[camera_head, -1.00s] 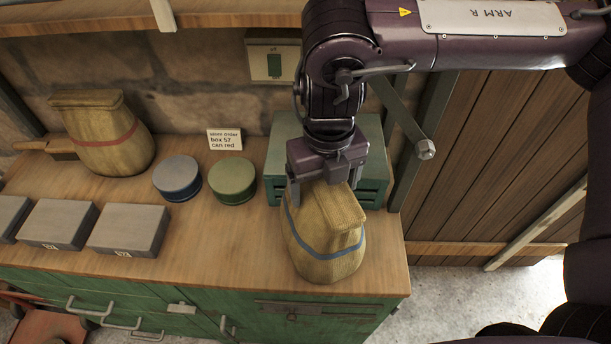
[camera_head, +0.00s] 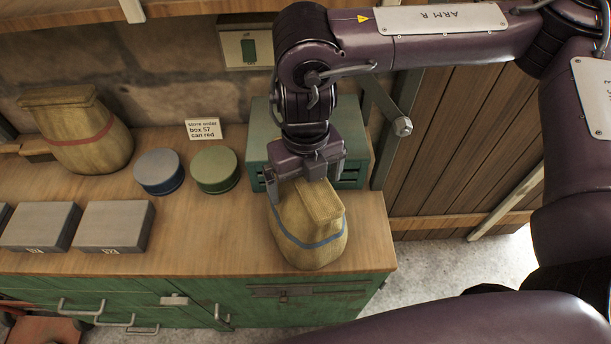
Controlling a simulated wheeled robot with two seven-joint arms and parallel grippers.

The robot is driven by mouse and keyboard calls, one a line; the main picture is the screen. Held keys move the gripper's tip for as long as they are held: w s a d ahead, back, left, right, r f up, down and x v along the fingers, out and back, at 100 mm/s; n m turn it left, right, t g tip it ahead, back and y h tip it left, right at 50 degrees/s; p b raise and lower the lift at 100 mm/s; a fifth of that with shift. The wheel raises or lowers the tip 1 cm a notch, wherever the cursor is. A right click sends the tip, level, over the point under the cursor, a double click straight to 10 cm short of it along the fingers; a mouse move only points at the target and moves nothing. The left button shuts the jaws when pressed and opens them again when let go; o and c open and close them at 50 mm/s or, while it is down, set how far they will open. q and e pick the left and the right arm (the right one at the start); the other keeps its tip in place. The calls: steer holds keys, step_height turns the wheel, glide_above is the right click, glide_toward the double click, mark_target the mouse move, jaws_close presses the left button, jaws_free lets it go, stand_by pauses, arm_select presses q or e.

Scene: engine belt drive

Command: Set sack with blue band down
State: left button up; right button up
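The tan sack with the blue band (camera_head: 312,244) is upright at the right end of the wooden counter (camera_head: 225,250), near its front edge. My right gripper (camera_head: 304,190) comes down from above onto the sack's top, with one finger on each side. It looks shut on the sack. The far finger is partly hidden behind the sack. The sack's underside is hidden, so I cannot tell whether it touches the counter. My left gripper is not in view.
A green metal box (camera_head: 258,150) stands behind the sack. A green can (camera_head: 215,172), a blue-banded can (camera_head: 158,172), grey boxes (camera_head: 115,225) and a red-banded sack (camera_head: 82,130) stand to the left. Counter between the boxes and the blue-banded sack is clear.

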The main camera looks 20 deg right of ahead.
steer(key=shift+r, duration=0.1)
step_height(320, 180, up, 12)
steer(key=shift+b, duration=0.35)
stand_by(0.4)
stand_by(0.4)
